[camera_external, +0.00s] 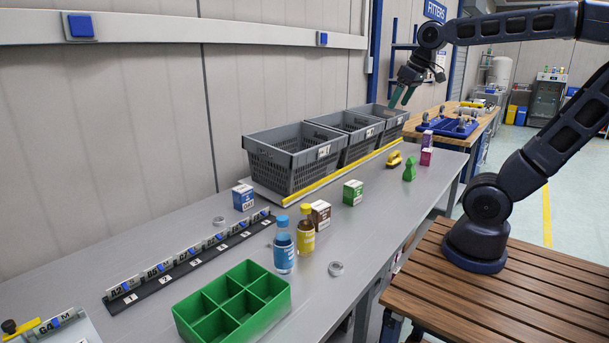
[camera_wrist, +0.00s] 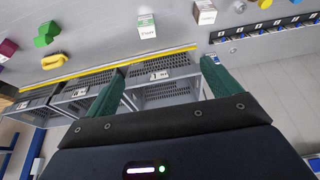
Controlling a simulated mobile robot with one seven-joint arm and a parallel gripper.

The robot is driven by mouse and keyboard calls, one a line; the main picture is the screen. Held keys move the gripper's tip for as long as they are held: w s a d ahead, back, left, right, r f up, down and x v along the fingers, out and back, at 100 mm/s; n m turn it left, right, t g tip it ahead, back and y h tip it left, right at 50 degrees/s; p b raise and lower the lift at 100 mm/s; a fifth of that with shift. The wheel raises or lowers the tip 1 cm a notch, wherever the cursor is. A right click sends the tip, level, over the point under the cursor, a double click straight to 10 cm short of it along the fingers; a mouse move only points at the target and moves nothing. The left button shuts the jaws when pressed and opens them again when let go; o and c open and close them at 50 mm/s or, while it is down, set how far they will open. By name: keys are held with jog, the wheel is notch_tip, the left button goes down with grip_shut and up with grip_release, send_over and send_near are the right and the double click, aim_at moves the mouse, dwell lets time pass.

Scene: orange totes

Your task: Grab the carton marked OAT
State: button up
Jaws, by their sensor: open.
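Several small cartons stand on the grey bench. The blue-and-white carton (camera_external: 243,197), left of the nearest grey basket, has a label that looks like OAT, but it is too small to read surely. In the wrist view a blue-and-white patch (camera_wrist: 213,61) beside the right fingertip looks like this carton, mostly hidden.
Three grey baskets (camera_external: 292,181) line the wall behind a yellow strip (camera_external: 330,174). A blue bottle (camera_external: 284,252), a yellow bottle (camera_external: 305,236) and a green divided tray (camera_external: 279,300) stand nearer. A numbered rack (camera_external: 190,262) lies left of the bottles.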

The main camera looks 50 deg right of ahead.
jog(key=w+a+r, duration=0.2)
jog(key=w, duration=0.5)
jog(key=w+a+r, duration=0.2)
jog(key=w, duration=0.5)
send_over(242, 188)
jog(key=s, duration=0.4)
notch_tip(242, 188, down, 33)
jog(key=x, duration=1)
jog(key=shift+w+d+f, duration=0.15)
jog(key=shift+w+d, duration=0.1)
jog(key=shift+w, duration=0.2)
jog(key=c, duration=1.3)
